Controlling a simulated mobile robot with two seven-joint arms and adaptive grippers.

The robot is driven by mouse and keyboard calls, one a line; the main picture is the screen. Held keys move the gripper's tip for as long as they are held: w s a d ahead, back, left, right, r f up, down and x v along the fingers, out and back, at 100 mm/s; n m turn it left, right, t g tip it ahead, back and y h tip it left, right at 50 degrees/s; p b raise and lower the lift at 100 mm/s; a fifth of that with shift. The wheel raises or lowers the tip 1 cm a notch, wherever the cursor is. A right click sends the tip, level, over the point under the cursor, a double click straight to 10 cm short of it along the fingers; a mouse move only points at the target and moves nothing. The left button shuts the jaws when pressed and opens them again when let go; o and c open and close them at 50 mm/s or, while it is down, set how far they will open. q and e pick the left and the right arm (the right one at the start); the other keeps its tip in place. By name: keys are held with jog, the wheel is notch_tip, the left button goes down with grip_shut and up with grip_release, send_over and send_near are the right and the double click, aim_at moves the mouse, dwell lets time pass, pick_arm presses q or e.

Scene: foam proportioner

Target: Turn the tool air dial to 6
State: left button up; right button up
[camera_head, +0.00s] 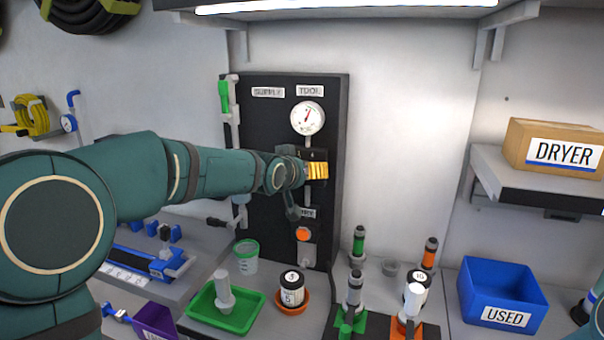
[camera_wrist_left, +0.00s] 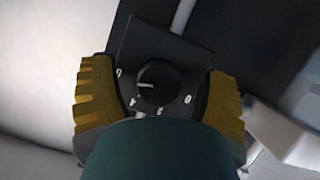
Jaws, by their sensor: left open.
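The tool air dial (camera_wrist_left: 158,83) is a round black knob on a black plate, with a white pointer line toward the picture's left in the left wrist view. A round white gauge (camera_head: 307,118) with a red needle is just above. My right gripper is not visible.
The dial is on a black panel (camera_head: 270,120) on the wall. Several upright nozzles and a blue USED bin (camera_head: 500,293) are at the right. A DRYER box (camera_head: 555,148) sits on a shelf.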

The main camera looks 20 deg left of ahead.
pick_arm(q)
jog(key=shift+s+r, duration=0.1)
jog(key=d+v, duration=0.1)
jog(key=v, duration=0.6)
jog(key=shift+a, duration=0.5)
jog(key=shift+s, duration=0.15)
dwell(0.4)
